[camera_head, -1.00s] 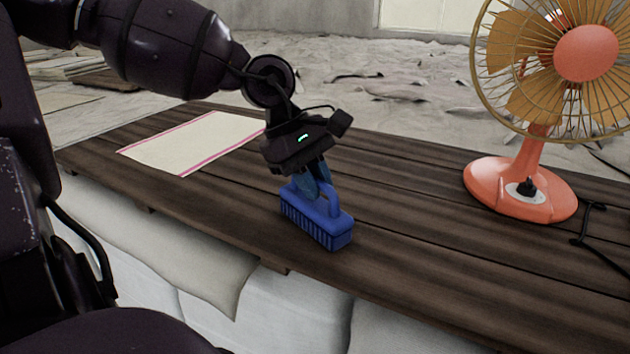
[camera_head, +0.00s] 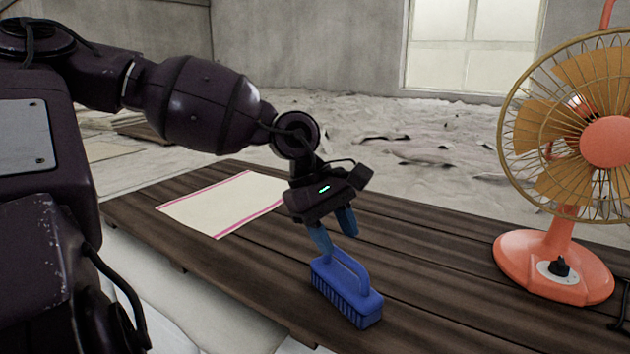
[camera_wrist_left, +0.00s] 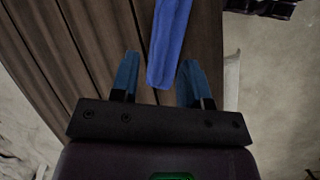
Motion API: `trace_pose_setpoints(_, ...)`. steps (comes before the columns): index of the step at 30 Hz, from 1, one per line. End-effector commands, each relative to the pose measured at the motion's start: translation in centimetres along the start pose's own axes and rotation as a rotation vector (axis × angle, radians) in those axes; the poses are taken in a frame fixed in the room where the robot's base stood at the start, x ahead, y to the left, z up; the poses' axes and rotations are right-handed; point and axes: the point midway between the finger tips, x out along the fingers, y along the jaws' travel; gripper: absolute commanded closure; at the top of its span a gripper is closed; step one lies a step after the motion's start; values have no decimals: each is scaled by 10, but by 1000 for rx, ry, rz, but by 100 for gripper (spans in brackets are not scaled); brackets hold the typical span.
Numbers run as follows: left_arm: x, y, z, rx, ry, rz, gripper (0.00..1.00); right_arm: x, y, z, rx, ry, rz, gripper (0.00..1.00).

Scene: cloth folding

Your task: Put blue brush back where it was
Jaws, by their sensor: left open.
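The blue brush (camera_head: 346,289) stands on the dark wooden table with its bristles down and its loop handle up. My left gripper (camera_head: 334,240) is open just above and behind the handle, with its blue fingers apart. In the left wrist view the brush (camera_wrist_left: 169,42) shows as a blue bar ahead of and between the open fingertips (camera_wrist_left: 160,72). The fingers appear clear of it. My right gripper is not in view.
A cream cloth with pink edges (camera_head: 224,203) lies flat on the table (camera_head: 430,249) to the left. An orange fan (camera_head: 553,266) stands on the right. The brush is near the table's front edge. Bare planks lie between brush and fan.

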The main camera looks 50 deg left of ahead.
Motion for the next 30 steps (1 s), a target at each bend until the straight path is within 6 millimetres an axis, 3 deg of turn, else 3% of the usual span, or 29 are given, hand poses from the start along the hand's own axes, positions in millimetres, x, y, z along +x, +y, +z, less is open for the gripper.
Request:
trace_pose_setpoints(1,-12,2,2,1,0,4,58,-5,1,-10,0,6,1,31)
trace_pose_setpoints(6,-34,2,2,1,1,3,58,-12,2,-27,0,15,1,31)
trace_pose_setpoints(15,-64,1,0,0,2,1,58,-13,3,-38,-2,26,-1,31)
trace_pose_setpoints(30,-74,0,0,-1,-1,-1,58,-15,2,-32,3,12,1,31)
